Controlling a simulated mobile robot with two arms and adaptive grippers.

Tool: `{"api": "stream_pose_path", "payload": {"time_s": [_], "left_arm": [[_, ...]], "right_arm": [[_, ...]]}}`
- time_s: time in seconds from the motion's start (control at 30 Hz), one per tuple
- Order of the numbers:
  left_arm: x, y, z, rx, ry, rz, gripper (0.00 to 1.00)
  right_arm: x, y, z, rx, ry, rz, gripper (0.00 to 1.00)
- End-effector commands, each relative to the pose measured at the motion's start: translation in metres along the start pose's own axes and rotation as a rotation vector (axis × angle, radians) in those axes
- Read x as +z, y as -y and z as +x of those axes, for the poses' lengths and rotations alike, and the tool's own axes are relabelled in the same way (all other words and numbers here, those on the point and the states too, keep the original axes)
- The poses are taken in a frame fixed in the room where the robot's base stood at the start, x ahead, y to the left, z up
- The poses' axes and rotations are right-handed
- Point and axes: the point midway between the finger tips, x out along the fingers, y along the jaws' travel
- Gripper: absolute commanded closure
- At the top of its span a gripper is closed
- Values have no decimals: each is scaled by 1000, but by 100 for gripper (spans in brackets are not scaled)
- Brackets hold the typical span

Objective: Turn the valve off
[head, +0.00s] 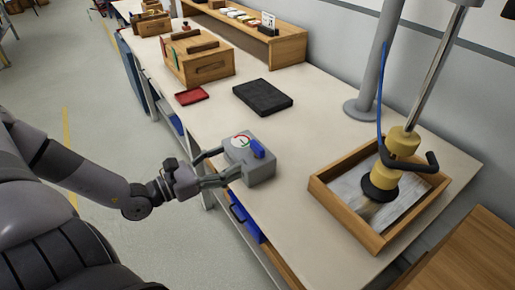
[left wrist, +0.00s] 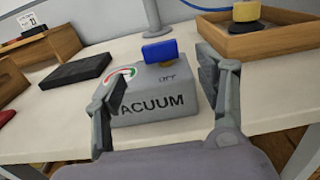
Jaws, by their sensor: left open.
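The valve is a grey box (head: 256,168) near the table's front edge, with a blue handle (head: 257,148) and a round red-green gauge on top. In the left wrist view the box (left wrist: 150,92) reads "VACUUM", with "OFF" on its top to the right of the blue handle (left wrist: 160,51). My left gripper (head: 222,165) is open at the box's front-left side. In the left wrist view its fingers (left wrist: 159,85) stand apart, one on either side of the box, with the handle farther off between them. I cannot tell whether either finger touches the box. My right gripper is not in view.
A wooden tray (head: 325,197) with a yellow and black suction tool (head: 390,165) stands to the right, beside a grey post (head: 367,100). A black pad (head: 263,95), a red tray (head: 191,96) and a wooden box (head: 198,67) lie farther back. The table between is clear.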

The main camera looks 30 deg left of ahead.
Motion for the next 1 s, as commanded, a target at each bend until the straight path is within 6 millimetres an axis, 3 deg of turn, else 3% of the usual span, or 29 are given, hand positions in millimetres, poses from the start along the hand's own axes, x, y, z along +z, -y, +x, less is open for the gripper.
{"api": "stream_pose_path", "payload": {"time_s": [0.2, 0.5, 0.7, 1.0], "left_arm": [[-1, -1, 44, 4, 8, -3, 35], [1, -2, 87, 6, 6, -1, 35], [0, -1, 100, 3, 1, -1, 35], [0, -1, 102, 1, -2, 0, 35]], "right_arm": [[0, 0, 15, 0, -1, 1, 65], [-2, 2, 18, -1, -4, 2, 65], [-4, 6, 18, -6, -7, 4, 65], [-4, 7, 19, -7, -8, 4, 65]]}}
